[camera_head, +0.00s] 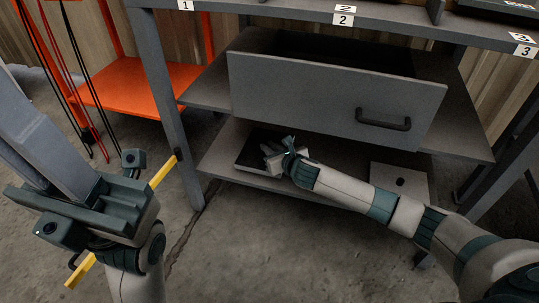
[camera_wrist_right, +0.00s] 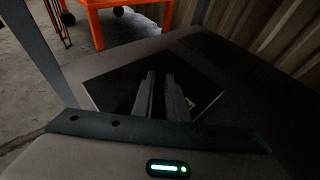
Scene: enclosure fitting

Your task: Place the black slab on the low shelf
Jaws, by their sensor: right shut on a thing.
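The black slab (camera_head: 256,150) lies at the left part of the low shelf (camera_head: 222,160), under the drawer. It looks flat on or very close to the shelf; I cannot tell if it touches. In the right wrist view the slab (camera_wrist_right: 112,90) is a dark square with a pale edge. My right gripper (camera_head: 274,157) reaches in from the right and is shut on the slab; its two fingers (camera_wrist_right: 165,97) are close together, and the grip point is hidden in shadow.
A grey drawer front (camera_head: 300,95) with a black handle (camera_head: 383,120) juts out above the low shelf. A pale plate with a dark spot (camera_head: 400,182) is at the shelf's right. An orange shelf (camera_head: 150,85) stands at the left, beyond a grey rack post (camera_head: 165,100).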

